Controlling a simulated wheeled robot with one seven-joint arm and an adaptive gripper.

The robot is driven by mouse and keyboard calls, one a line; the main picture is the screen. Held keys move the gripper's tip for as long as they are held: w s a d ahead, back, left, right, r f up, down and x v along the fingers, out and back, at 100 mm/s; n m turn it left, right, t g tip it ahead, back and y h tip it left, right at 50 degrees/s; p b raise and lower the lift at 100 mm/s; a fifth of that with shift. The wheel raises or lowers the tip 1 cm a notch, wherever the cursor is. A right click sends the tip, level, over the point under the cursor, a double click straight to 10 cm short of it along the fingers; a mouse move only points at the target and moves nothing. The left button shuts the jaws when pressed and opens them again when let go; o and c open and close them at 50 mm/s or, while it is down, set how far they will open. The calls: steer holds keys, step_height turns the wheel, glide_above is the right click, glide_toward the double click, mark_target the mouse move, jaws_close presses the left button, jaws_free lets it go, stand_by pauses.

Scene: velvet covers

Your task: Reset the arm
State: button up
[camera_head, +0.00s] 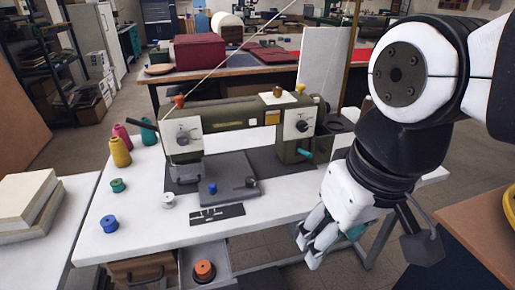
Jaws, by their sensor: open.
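My gripper (308,246) hangs at the lower right, on my black-and-white arm, which fills the right side of the view. Its fingers point down and left, just off the right front edge of the white table (140,222). The jaws are open and I see nothing held between them. A small teal patch shows right beside the gripper; I cannot tell what it is.
An olive sewing machine (235,116) stands on the white table, with several thread spools such as a blue one (109,224) at left. An open drawer (205,275) holds an orange spool (204,270). A brown table (482,225) is close at right.

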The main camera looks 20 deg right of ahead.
steer(key=shift+s+d+m, duration=0.25)
steer(key=shift+s+m, duration=0.05)
steer(key=shift+s, duration=0.6)
step_height(320, 180, up, 10)
steer(key=t+p, duration=0.2)
steer(key=p, duration=0.7)
steer(key=shift+r, duration=0.2)
steer(key=shift+w+d, duration=0.1)
steer(key=shift+d, duration=0.05)
steer(key=shift+c, duration=0.4)
